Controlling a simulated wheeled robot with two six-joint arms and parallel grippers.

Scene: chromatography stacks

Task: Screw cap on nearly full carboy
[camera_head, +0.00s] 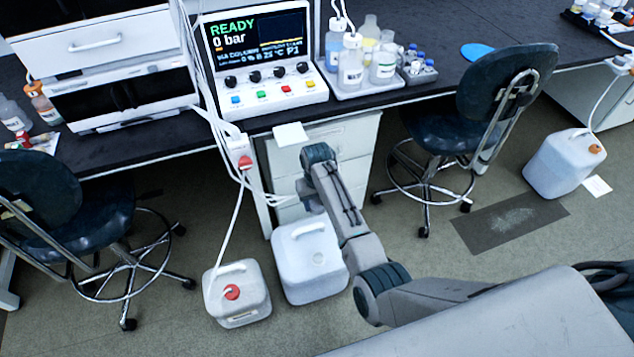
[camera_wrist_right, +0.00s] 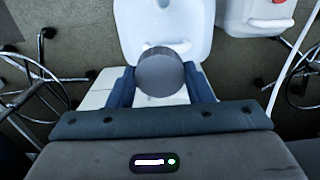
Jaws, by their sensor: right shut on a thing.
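My right gripper (camera_wrist_right: 158,88) is shut on a round grey cap (camera_wrist_right: 160,72), with a blue finger on each side of it. In the head view the right arm reaches in from the lower right, and its jaws are mostly hidden behind the wrist. A large white carboy (camera_head: 308,268) without a visible cap stands on the floor below the arm. It also shows beyond the cap in the wrist view (camera_wrist_right: 132,22). A faint round mark shows on its top; I cannot tell whether it is the opening. The cap appears above the carboy; contact cannot be told. My left gripper is not in view.
A smaller carboy (camera_head: 238,306) with a red cap and tube stands left of the large one. Another carboy (camera_head: 560,165) with an orange cap stands far right. A drawer cabinet (camera_head: 350,140) is close behind. Chairs (camera_head: 65,205) (camera_head: 490,95) stand either side.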

